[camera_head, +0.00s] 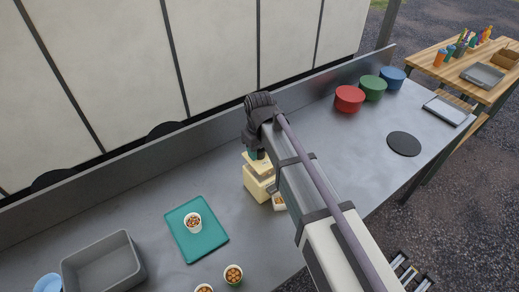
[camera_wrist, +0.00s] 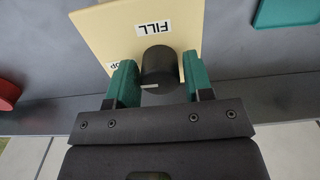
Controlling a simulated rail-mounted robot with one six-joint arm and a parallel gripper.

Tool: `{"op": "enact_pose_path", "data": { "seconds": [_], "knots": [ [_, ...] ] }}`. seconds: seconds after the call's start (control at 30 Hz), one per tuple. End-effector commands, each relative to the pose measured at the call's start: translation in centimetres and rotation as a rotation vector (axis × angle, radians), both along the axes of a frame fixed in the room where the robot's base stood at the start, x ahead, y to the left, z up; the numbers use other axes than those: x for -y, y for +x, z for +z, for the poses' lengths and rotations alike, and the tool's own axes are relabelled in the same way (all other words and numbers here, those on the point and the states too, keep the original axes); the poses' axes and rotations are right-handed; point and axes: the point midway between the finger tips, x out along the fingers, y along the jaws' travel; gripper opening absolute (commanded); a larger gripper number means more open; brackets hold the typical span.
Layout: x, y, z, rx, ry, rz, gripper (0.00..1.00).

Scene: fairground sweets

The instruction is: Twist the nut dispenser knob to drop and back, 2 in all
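The nut dispenser (camera_head: 258,187) is a cream box on the counter, partly hidden by my arm in the head view. In the wrist view its cream face (camera_wrist: 112,30) shows an upside-down FILL label and a second label, partly covered, ending in "OP". The dark round knob (camera_wrist: 158,66) sticks out from this face, with a short white mark near its lower edge. My gripper (camera_wrist: 161,72) has its teal fingers on either side of the knob, with narrow gaps visible, so it looks open around it. In the head view my gripper (camera_head: 253,155) is at the dispenser's back side.
A small cup (camera_head: 279,202) stands by the dispenser. A teal tray (camera_head: 210,243) holds a cup of nuts (camera_head: 193,222); more nut cups (camera_head: 233,274) stand in front. A grey bin (camera_head: 103,267) is at left. Red (camera_head: 349,98), green and blue tubs stand at back right.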

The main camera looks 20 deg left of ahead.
Motion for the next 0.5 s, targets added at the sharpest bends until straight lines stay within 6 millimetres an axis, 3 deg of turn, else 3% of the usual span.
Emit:
{"op": "enact_pose_path", "data": {
  "seconds": [0.17,0.37,0.5],
  "knots": [
    [0.0,0.0,0.0,0.000,0.000,-0.001,0.63],
    [0.0,0.0,0.0,0.001,0.001,-0.001,0.63],
    [0.0,0.0,1.1,0.001,0.001,-0.001,0.63]
  ]
}}
